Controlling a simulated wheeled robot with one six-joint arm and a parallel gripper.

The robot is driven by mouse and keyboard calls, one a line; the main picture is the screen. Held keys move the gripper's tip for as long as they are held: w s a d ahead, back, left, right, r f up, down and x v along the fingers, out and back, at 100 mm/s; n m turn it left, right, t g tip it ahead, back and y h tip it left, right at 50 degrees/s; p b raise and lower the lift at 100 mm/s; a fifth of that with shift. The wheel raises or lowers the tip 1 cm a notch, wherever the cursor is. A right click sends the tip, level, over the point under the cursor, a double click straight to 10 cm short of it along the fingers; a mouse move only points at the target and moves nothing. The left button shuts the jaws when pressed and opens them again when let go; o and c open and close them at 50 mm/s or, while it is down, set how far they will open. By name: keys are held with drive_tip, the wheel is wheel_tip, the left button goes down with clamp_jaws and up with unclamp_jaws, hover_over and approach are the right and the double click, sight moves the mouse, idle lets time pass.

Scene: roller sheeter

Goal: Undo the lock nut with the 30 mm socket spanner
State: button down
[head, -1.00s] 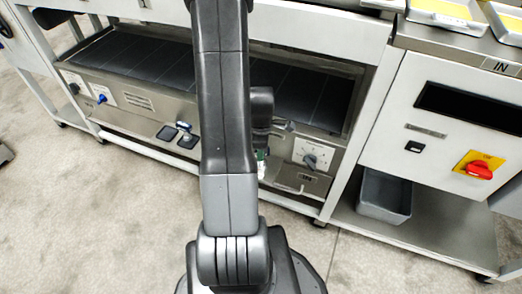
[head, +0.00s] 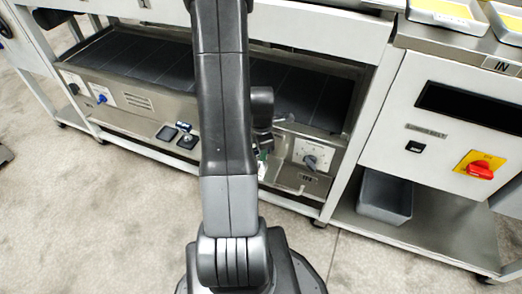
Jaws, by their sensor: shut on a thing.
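My arm fills the middle of the head view and hides much of the machine behind it. My gripper (head: 263,158) shows only in part, just right of the arm, low against the front of the roller sheeter (head: 130,115). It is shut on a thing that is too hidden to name. A small green and whitish patch shows beside it. I cannot make out the lock nut or the socket spanner.
A rotary knob (head: 310,161) on a white plate is close to the right of my gripper. A red switch (head: 479,170) is on the right cabinet. A grey bin (head: 384,197) stands on the lower shelf.

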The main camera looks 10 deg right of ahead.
drive_tip(key=n, duration=0.3)
drive_tip(key=shift+n, duration=0.3)
drive_tip(key=shift+n, duration=0.9)
drive_tip(key=shift+m, duration=0.4)
